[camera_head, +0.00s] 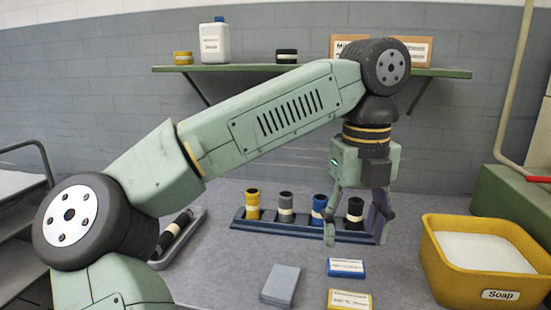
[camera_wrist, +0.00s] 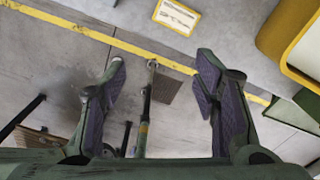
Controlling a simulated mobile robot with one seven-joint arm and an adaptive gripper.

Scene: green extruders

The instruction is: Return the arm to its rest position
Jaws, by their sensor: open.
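My green arm reaches up from the lower left of the head view and bends down at the right. My gripper (camera_head: 355,238) hangs from it, fingers pointing down, in front of the tube rack. It is open. In the wrist view my gripper (camera_wrist: 162,64) shows two fingers with purple pads well apart and nothing between them. Below them are the table's yellow-striped edge and the floor.
A blue rack (camera_head: 290,230) holds several banded cylinders. A yellow soap bin (camera_head: 470,285) stands at the right. A grey block (camera_head: 281,285), a blue box (camera_head: 345,267) and a yellow box (camera_head: 349,299) lie on the table. A green shelf (camera_head: 240,68) runs behind my arm.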

